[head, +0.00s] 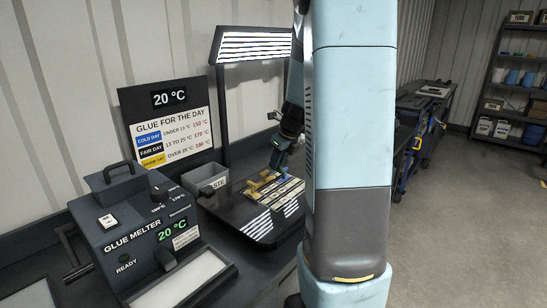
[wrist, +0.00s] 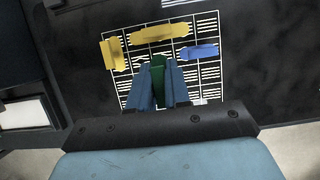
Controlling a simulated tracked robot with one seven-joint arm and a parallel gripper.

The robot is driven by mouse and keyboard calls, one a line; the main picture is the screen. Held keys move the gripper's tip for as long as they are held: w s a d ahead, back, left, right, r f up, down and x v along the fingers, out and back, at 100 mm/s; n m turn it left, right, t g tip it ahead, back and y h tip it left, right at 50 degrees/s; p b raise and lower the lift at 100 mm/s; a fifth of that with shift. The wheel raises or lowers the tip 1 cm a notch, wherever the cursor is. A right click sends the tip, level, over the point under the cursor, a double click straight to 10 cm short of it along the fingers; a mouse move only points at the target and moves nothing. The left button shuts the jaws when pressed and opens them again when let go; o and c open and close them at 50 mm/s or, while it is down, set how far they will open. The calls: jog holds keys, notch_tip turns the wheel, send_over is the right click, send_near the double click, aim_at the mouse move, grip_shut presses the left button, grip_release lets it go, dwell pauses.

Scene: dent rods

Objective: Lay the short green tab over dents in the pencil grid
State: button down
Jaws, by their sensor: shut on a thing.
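The short green tab (wrist: 158,73) is between the fingers of my gripper (wrist: 158,85) in the wrist view. My gripper is shut on it, and the fingers hide part of it. The pencil grid (wrist: 127,84) shows as pale lines on a dark panel beneath and beyond the gripper. A long yellow tab (wrist: 160,33), a shorter yellow tab (wrist: 113,54) and a blue tab (wrist: 199,52) lie over the grid. I cannot tell whether the green tab touches the panel. In the head view my gripper (head: 279,160) is over the panel's far part; the green tab is not clear there.
A striped lamp (head: 252,45) stands over the dark panel (head: 232,208), and its stripes reflect there. A grey waste bin (head: 206,181) stands left of it. The glue melter (head: 140,228) is at front left, with a sign board (head: 170,122) behind.

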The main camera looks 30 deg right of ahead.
aim_at(280, 170)
jog(key=shift+f, duration=3.15)
jog(key=shift+w, duration=0.15)
jog(key=shift+f, duration=0.4)
jog(key=c, duration=1)
grip_release()
jog(key=v, duration=1.3)
jog(key=shift+r, duration=0.3)
